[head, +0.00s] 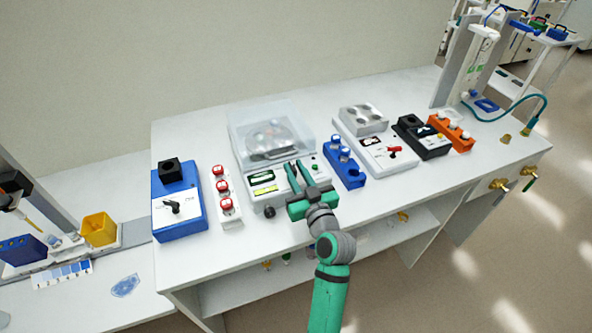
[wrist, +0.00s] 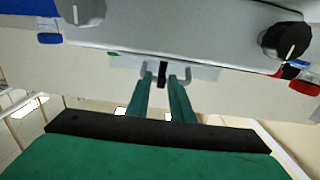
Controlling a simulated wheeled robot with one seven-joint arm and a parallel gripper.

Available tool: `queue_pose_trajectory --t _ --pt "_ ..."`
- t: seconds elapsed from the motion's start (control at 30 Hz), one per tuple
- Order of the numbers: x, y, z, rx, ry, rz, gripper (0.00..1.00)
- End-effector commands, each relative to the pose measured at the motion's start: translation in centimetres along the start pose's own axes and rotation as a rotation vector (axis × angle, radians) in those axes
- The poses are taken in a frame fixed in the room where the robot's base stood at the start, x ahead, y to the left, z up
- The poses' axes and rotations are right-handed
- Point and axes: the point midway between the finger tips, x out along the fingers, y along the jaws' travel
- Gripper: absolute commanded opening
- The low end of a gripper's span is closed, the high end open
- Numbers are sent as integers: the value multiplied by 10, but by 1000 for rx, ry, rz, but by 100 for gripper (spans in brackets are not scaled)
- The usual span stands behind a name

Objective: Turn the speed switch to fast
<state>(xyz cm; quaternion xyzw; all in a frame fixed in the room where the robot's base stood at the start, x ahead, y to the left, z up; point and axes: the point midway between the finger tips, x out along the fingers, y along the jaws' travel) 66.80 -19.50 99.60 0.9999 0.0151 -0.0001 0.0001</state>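A white bench instrument (head: 262,190) with a clear lid (head: 272,133) stands at mid-bench, with small displays on its sloping front panel. My gripper (head: 295,166) is over the right part of this panel, its green fingers pointing toward the lid. In the wrist view my gripper (wrist: 162,78) has its fingers apart, with a small black upright piece (wrist: 162,74) showing between the tips. This piece may be the speed switch; no label is readable, and I cannot tell whether the fingers touch it. The switch's setting is not clear.
A black knob (head: 269,212) sticks out at the instrument's front. To the left are a red-capped vial rack (head: 232,215) and a blue box (head: 180,222) with a black dial.

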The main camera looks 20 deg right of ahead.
Motion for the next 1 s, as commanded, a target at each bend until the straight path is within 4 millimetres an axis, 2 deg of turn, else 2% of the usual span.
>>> queue_pose_trajectory --t 0.03,0.07,0.2,0.57,1.0 --pt "0 0 0 0 0 -1 7" --pt "0 -1 0 0 0 -1 0" --pt "0 3 0 1 1 -1 0" --pt "0 -2 -1 -1 2 38 0" --pt "1 -9 -1 -1 3 215 0"
